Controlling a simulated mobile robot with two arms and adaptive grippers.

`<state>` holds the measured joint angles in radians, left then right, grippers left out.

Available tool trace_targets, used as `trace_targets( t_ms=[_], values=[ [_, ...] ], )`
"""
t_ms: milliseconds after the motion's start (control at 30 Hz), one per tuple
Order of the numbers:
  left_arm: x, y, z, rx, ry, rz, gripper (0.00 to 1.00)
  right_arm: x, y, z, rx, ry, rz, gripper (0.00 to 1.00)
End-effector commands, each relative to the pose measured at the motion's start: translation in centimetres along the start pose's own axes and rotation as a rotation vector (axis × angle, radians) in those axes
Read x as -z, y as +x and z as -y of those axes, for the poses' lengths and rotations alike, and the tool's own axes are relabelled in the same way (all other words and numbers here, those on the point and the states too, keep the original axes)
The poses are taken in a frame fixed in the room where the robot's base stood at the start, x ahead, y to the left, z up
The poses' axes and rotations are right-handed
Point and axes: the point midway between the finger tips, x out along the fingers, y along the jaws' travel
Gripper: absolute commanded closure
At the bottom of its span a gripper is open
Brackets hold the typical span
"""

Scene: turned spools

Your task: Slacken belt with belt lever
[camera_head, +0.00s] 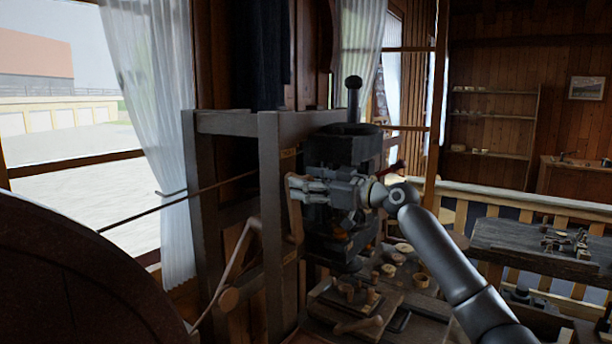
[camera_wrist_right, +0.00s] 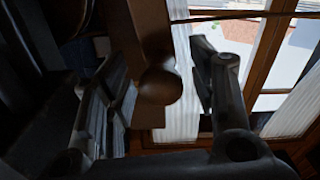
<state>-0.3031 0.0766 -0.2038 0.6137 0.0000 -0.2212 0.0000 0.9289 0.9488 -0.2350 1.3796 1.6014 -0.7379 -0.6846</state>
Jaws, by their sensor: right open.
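A light wooden lever (camera_head: 295,218), which I take to be the belt lever, stands by the front post of the dark wooden frame (camera_head: 270,215). My right gripper (camera_head: 293,189) is at its upper end, fingers pointing left. In the right wrist view the gripper is open, with a round brown wooden knob (camera_wrist_right: 160,86) showing between its fingers; I cannot tell whether either finger touches it. A thin belt (camera_head: 178,200) runs from the big dark wheel (camera_head: 75,270) at left up towards the frame. My left gripper is not in view.
A dark machine head (camera_head: 343,150) with an upright black ball-topped rod (camera_head: 354,97) stands behind my right gripper. Small turned pieces (camera_head: 390,270) crowd the bench below. A curtain (camera_head: 160,100) hangs by the window.

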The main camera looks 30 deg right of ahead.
Motion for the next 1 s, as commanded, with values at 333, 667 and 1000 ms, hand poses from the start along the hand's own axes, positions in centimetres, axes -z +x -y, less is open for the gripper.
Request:
trace_targets(
  t_ms=[333, 667, 1000],
  values=[
    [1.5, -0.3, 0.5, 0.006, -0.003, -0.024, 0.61, -0.1, 0.5, 0.0, 0.000, -0.001, 0.001, 0.47],
    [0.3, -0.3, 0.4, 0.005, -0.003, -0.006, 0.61, -0.1, 0.5, 0.0, 0.000, -0.001, 0.001, 0.87],
    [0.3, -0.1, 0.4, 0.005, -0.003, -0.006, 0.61, -0.1, 0.5, 0.1, 0.000, -0.006, 0.000, 1.00]
  ],
)
